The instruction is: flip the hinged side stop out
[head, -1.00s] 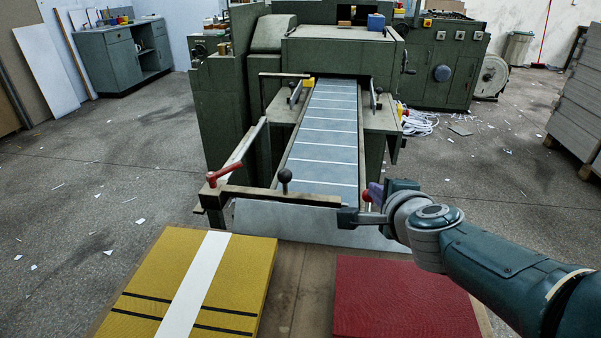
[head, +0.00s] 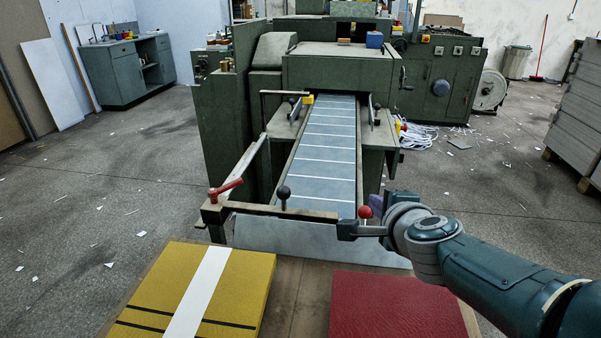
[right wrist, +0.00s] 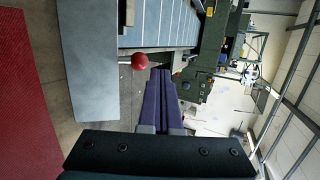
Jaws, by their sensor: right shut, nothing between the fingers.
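A red ball knob (head: 365,212) stands on a short rod at the front right corner of the feeder belt; it also shows in the right wrist view (right wrist: 139,61). The stop plate itself is not clearly visible, and I cannot tell its angle. My left gripper is out of view.
A yellow stack (head: 240,290) with a white strip and a red stack (head: 395,305) lie on the board in front. The striped belt (head: 325,160) runs back into the green machine (head: 340,72). A sloping grey plate (head: 300,240) lies below the bar.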

